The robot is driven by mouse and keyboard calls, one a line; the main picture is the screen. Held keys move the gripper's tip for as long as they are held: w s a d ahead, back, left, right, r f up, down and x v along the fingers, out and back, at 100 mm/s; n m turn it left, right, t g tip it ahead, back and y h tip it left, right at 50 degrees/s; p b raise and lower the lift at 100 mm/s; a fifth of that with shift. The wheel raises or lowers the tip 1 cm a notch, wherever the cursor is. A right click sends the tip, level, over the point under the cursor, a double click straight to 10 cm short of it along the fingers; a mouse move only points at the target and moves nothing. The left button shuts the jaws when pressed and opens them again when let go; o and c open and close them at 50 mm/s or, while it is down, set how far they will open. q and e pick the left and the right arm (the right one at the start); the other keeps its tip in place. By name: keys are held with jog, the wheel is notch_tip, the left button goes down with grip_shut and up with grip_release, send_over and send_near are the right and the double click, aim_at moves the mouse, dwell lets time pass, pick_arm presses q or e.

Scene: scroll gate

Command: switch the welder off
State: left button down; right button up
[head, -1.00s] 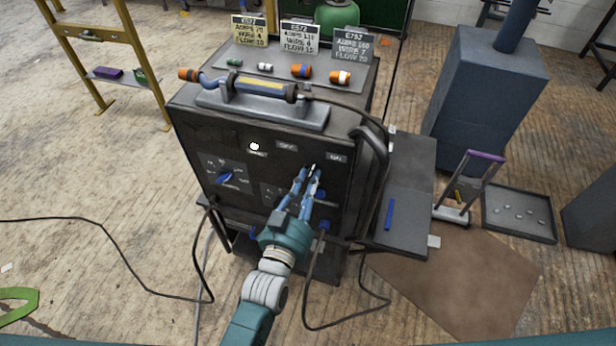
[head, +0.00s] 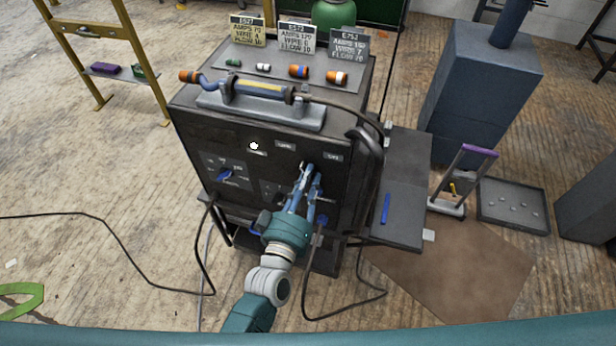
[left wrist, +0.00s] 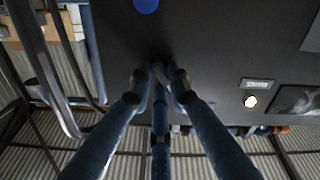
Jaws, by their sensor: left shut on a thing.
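The welder (head: 270,165) is a dark box with a sloped front panel, in the middle of the head view. A round white lamp (head: 254,146) glows on the panel; it also shows in the left wrist view (left wrist: 250,101). Two small labels, one on the left (head: 285,144) and one on the right (head: 333,157), flank a spot on the upper right panel. My left gripper (head: 308,167) is at that spot, its fingertips shut on a small switch lever that they mostly hide. In the left wrist view the fingertips (left wrist: 160,78) meet close against the dark panel. My right gripper is not in view.
A blue dial (head: 224,174) is on the panel's left. A torch (head: 258,88), coloured nozzles and three cards stand on top. A side shelf (head: 405,190) holds a blue stick. Cables hang below. A tray (head: 513,205) lies at right.

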pick_arm(q)
jog(key=shift+n, duration=0.5)
jog(key=c, duration=1.6)
grip_release()
jog(key=shift+s, duration=0.15)
jog(key=v, duration=1.1)
jog(key=shift+s+a+r, duration=0.1)
jog(key=shift+s+a, duration=0.1)
jog(key=shift+s, duration=0.15)
